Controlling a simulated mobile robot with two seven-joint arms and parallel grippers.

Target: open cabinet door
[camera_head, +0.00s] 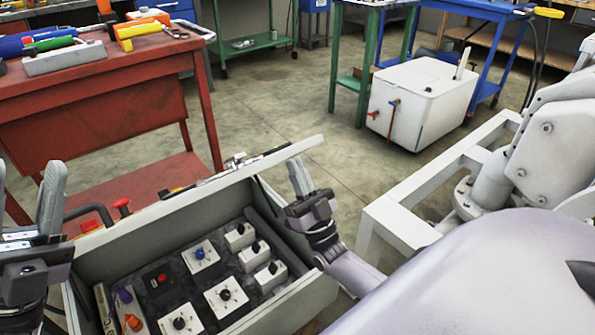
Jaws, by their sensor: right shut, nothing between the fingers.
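The cabinet (290,302) is a grey box at lower left, with its inside in view. Several knobs and switches (201,256) on white blocks sit in it. A pale panel (150,219), apparently the door, stands raised along the far side, with latch hardware (235,161) at its upper edge. My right gripper (299,172) is shut and empty at the panel's right end. My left gripper (52,190) is at the left edge, left of the cabinet, fingers pointing up.
A red workbench (115,90) with tools stands at upper left, behind the cabinet. A white tank (418,103) with taps stands on the floor at upper right. Green and blue tables stand at the back. Concrete floor (280,100) between them is clear.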

